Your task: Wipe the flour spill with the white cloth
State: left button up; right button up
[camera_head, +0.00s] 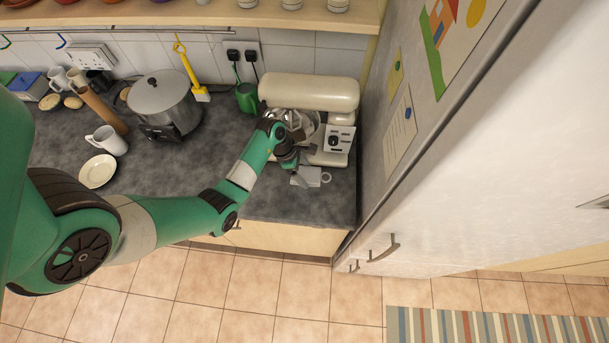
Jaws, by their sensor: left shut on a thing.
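My left gripper (292,162) reaches over the right end of the dark counter, in front of the cream stand mixer. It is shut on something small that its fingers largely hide. A pale grey-white thing (306,177) lies right below the fingers, with a loop like a mug handle at its right side. I cannot tell whether this is the white cloth or a mug. I cannot make out the flour spill. My right gripper is not in view.
The stand mixer (310,92) is close behind my gripper, and the tall fridge (430,190) bounds the right. A steel pot (160,100), a white mug (108,141) and a cream plate (98,171) are further left. The counter's middle front (165,170) is clear.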

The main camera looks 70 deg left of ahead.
aim_at(309, 174)
pick_arm(q)
jog(key=shift+r, duration=1.55)
